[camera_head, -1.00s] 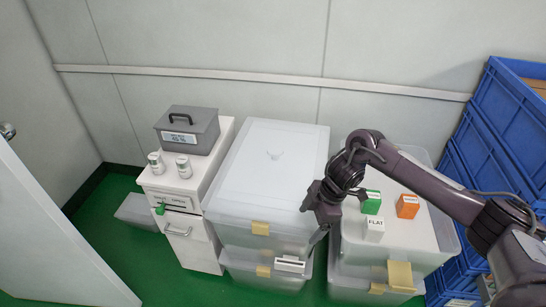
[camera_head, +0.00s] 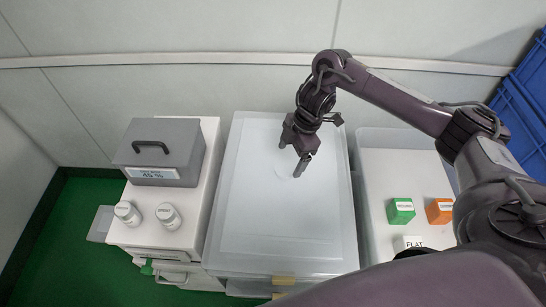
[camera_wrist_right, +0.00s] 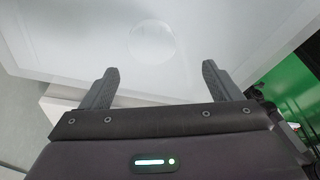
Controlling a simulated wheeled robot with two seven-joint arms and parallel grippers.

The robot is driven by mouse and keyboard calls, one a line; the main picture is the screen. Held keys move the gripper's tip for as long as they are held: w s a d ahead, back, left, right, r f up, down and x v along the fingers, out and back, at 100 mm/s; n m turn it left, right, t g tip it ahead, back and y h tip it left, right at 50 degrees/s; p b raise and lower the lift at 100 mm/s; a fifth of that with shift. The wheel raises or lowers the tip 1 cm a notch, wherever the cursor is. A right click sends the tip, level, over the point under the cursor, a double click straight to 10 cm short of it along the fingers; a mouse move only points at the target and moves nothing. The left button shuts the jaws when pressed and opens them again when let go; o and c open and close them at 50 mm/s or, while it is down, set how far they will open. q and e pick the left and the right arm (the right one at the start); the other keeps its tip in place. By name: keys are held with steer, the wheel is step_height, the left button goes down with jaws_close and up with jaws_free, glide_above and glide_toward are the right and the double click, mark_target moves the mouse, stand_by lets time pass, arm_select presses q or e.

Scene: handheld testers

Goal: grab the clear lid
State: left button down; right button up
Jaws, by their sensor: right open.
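A faint, clear round disc (camera_head: 288,171) lies on the flat translucent top (camera_head: 255,215) of the middle storage bin. It also shows as a pale circle in the right wrist view (camera_wrist_right: 152,41). I cannot tell whether "clear lid" means this disc or the bin's top. My right gripper (camera_head: 292,158) is open and empty over the bin's top, right by the disc. In the wrist view its two fingers (camera_wrist_right: 158,80) stand wide apart, with the disc ahead of and between them. My left gripper is not in view.
A grey handled box (camera_head: 160,153) and two white jars (camera_head: 168,215) stand on the white cabinet at left. A green box (camera_head: 400,211), an orange box (camera_head: 439,211) and a white "FLAT" box (camera_head: 409,243) sit on the right. Blue crates (camera_head: 520,105) stand far right.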

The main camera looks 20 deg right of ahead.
mark_target(286, 168)
steer(key=shift+w+f, duration=0.1)
steer(key=shift+w, duration=0.15)
steer(key=x, duration=0.1)
steer(key=b+x, duration=0.1)
steer(key=x, duration=0.1)
steer(key=shift+s+d+f, duration=0.15)
steer(key=shift+f, duration=0.15)
steer(key=f, duration=0.3)
steer(key=shift+w+f+b, duration=0.35)
steer(key=shift+f, duration=0.05)
steer(key=c, duration=0.8)
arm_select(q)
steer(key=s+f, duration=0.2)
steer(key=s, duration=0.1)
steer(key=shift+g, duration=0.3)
arm_select(e)
steer(key=c, duration=1)
